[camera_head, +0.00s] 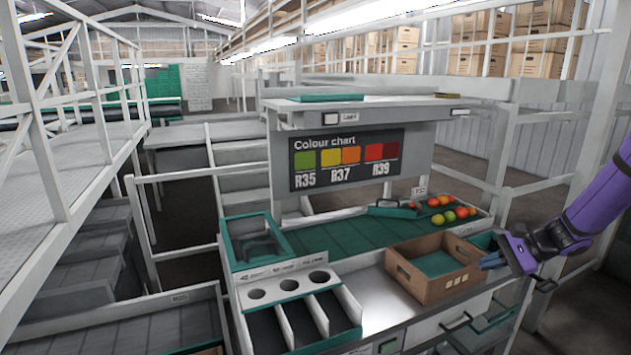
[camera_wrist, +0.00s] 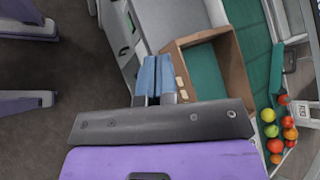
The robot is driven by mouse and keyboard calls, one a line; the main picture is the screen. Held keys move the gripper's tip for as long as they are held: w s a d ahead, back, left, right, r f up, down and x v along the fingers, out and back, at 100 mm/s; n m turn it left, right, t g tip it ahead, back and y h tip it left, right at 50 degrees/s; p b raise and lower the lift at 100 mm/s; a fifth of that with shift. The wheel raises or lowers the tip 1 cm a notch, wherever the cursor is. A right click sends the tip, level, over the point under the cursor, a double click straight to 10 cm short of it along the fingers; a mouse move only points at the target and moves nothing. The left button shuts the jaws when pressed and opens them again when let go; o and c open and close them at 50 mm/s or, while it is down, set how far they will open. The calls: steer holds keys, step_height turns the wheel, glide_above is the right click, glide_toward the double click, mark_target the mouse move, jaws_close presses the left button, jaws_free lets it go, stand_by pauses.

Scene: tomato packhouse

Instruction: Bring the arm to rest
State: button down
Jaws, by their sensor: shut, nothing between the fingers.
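My purple arm reaches in from the right in the head view. My gripper (camera_head: 492,262) is beside the right side of a brown crate (camera_head: 455,287), above the bench. In the wrist view my gripper (camera_wrist: 156,62) shows its two blue fingers together, shut with nothing between them. The crate (camera_wrist: 238,72) lies just to the right of the fingers there; its green floor looks empty. I cannot tell whether the fingers touch the crate.
A sorting unit with round holes (camera_head: 288,285) stands left. A colour chart (camera_head: 346,160) hangs above the green belt (camera_head: 335,233). Open drawers (camera_head: 490,318) jut out below the bench at right.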

steer(key=s+a+r+n+g+h, duration=0.2)
steer(key=s+a+r+n+h, duration=0.55)
steer(key=s+r, duration=0.7)
steer(key=s+a+r+n+t+h, duration=0.1)
steer(key=s+r+n+t+h, duration=0.1)
steer(key=s, duration=0.6)
steer(key=s+a+r+n+t+h, duration=0.1)
steer(key=s+a+r+n+t, duration=0.1)
steer(key=s+r+n, duration=0.2)
steer(key=s+r, duration=0.3)
steer(key=s, duration=0.1)
steer(key=shift+s+a+r+h, duration=0.2)
steer(key=shift+r+h, duration=0.05)
steer(key=shift+h, duration=0.1)
